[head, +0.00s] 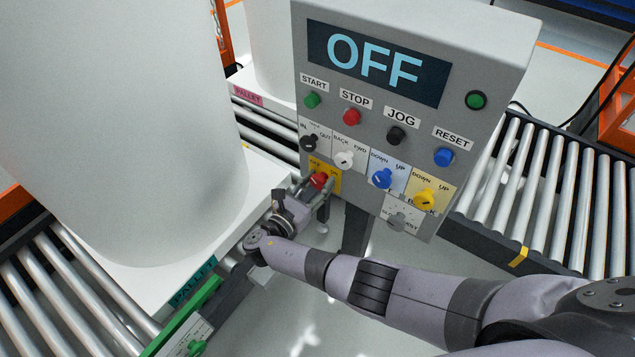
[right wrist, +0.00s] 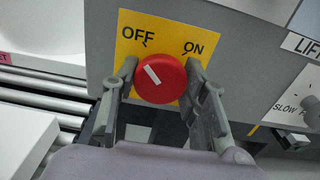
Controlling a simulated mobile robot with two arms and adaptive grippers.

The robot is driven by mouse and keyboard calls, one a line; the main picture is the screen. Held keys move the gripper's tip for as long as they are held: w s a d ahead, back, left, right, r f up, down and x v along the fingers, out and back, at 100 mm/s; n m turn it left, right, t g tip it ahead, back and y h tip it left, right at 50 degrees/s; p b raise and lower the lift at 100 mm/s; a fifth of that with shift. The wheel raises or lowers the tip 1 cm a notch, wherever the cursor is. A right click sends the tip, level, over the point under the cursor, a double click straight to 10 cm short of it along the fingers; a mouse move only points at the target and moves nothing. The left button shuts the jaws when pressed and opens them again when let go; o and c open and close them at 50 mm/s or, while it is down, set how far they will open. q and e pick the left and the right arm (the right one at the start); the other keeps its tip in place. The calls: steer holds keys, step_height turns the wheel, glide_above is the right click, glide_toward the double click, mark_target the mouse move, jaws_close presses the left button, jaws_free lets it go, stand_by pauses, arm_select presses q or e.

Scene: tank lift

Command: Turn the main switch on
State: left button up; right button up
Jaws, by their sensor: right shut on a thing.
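The main switch is a round red knob (head: 319,180) on a yellow plate (head: 325,168) at the lower left of the grey control panel. In the right wrist view the red knob (right wrist: 160,92) carries a white mark tilted to the upper left, toward the word OFF; ON is printed at the right. My right gripper (head: 312,193) is shut on the knob, one finger on each side. The panel display (head: 375,62) reads OFF. My left gripper is not in view.
Other knobs sit close by: white (head: 344,160), blue (head: 382,178), yellow (head: 426,199) and grey (head: 397,222). Push buttons line the panel above. A large white tank (head: 115,120) on a pallet stands left. Roller conveyors (head: 550,190) run on both sides.

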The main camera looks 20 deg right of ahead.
steer(key=c, duration=0.3)
steer(key=shift+m, duration=0.4)
steer(key=m+b, duration=0.2)
steer(key=m, duration=0.2)
steer(key=shift+f+m+b, duration=0.1)
steer(key=shift+m+b, duration=0.25)
steer(key=shift+m, duration=0.05)
steer(key=m+b, duration=0.2)
steer(key=m, duration=0.1)
steer(key=shift+m, duration=0.3)
steer(key=m+b, duration=0.5)
steer(key=shift+f, duration=0.1)
steer(key=shift+r+m+b, duration=0.2)
steer(key=shift+m+b, duration=1.4)
steer(key=shift+m, duration=0.4)
